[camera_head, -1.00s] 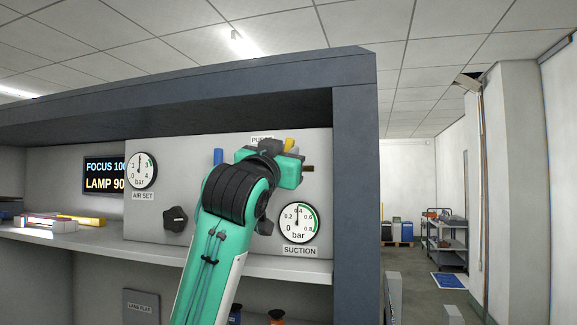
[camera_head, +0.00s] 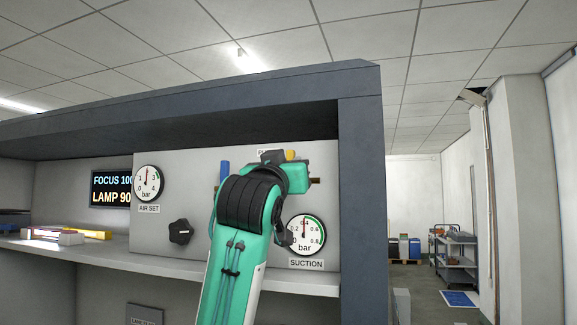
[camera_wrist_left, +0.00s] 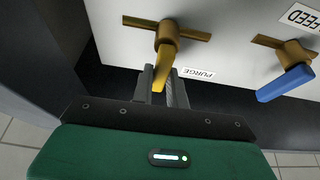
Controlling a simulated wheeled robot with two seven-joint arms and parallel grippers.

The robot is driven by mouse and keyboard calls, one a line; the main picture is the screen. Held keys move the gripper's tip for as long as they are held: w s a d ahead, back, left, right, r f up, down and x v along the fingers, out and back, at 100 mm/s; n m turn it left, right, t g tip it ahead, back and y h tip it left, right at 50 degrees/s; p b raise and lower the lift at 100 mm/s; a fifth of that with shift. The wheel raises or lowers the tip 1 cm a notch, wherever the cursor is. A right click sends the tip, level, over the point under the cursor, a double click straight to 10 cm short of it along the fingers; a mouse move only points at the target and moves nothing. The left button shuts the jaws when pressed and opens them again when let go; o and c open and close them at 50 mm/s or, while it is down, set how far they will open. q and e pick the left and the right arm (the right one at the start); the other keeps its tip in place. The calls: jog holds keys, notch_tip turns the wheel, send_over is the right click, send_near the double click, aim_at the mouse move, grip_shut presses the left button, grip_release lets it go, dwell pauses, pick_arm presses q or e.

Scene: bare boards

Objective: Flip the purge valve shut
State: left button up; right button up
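The purge valve shows in the left wrist view as a brass body with a yellow lever (camera_wrist_left: 166,55), beside the PURGE label (camera_wrist_left: 198,73). The lever points down toward my gripper and leans slightly. My left gripper (camera_wrist_left: 163,84) has its two narrowly spaced fingers on either side of the lever's end; whether they press on it I cannot tell. In the head view my left gripper (camera_head: 284,177) is at the panel and hides most of the valve; a bit of yellow lever (camera_head: 291,155) shows above it. My right gripper is in neither view.
The FEED valve with a blue lever (camera_wrist_left: 286,82) is close beside the purge valve. The panel also bears the AIR SET gauge (camera_head: 148,183), a black knob (camera_head: 180,232) and the SUCTION gauge (camera_head: 307,234). The cabinet's right post (camera_head: 361,200) and top shelf frame the panel.

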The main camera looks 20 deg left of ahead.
pick_arm(q)
jog(key=o, duration=0.4)
jog(key=b+v, duration=0.5)
jog(key=v, duration=0.8)
jog(key=shift+s+f+b, duration=0.2)
jog(key=shift+s+b, duration=0.15)
jog(key=shift+f, duration=0.1)
